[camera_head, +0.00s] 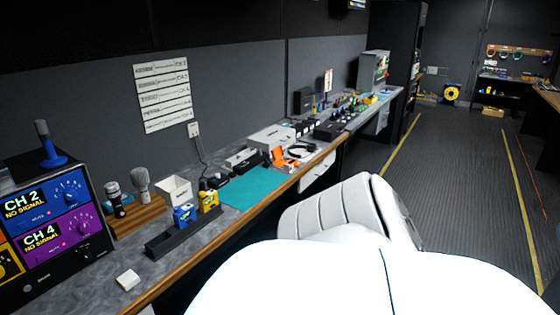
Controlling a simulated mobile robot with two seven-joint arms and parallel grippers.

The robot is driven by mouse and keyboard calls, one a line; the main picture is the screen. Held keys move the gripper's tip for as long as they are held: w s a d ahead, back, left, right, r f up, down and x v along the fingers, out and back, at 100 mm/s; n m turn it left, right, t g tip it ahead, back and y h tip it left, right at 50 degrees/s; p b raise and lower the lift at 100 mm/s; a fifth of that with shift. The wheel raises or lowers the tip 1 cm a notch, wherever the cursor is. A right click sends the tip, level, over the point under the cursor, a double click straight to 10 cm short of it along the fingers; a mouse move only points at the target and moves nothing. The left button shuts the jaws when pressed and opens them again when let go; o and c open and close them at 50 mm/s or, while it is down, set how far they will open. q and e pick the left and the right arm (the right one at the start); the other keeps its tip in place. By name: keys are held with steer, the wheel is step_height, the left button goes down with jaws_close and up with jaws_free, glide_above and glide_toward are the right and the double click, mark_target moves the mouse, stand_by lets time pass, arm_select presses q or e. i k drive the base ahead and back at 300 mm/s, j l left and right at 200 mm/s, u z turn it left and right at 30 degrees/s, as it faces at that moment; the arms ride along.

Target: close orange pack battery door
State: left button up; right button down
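A small orange object (281,157), probably the orange pack, sits at the far end of the teal mat (250,188) on the long counter. Part of it seems to stick out to the right, but it is too small to tell whether this is its battery door, or how far the door is open. Neither of my grippers shows in the head view.
On the counter (82,276), a black tray (163,245) stands near a blue pack (184,216) and a yellow pack (208,200). A white bin (175,190), microphones and a monitor (50,235) stand nearby. The floor (450,165) to the right is clear.

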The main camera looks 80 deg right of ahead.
mark_target(278, 153)
steer(key=z, duration=2.6)
steer(key=i+l+z, duration=0.1)
steer(key=i, duration=0.3)
steer(key=i+l+z, duration=0.1)
steer(key=i, duration=0.35)
